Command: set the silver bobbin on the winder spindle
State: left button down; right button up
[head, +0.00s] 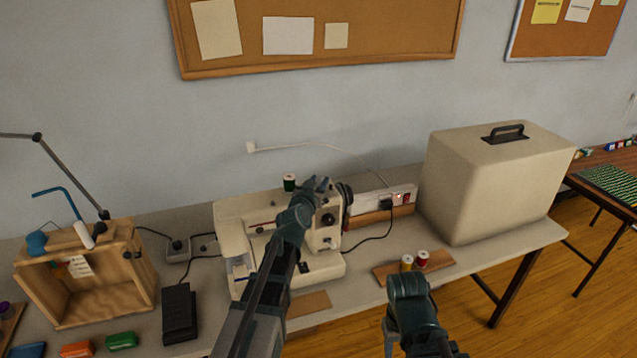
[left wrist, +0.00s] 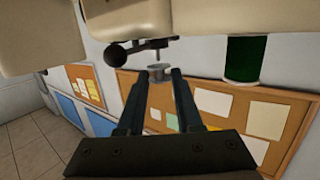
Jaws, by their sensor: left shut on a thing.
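The cream sewing machine (head: 250,215) stands on the table with a green thread spool (head: 289,182) on top. My left gripper (head: 322,183) is over its right end. In the left wrist view, which looks upside down, my left gripper (left wrist: 158,78) is shut on the small silver bobbin (left wrist: 158,72) at its fingertips. The dark winder spindle (left wrist: 158,46) points at the bobbin and is very close to it; I cannot tell whether they touch. In the head view my arm and gripper hide the bobbin and spindle. My right gripper's jaws do not show.
The green spool (left wrist: 243,58) stands beside the spindle in the left wrist view. A large cream cover (head: 490,185) stands at right. Two spools sit on a wooden board (head: 438,259). A wooden box (head: 88,290) and black pedal (head: 179,311) are at left.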

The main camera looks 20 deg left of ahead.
pick_arm(q)
jog(key=shift+f, duration=0.2)
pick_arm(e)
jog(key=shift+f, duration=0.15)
pick_arm(q)
jog(key=shift+f+b, duration=0.65)
jog(key=shift+b, duration=0.15)
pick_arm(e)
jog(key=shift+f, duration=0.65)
pick_arm(q)
jog(key=c, duration=0.5)
grip_release()
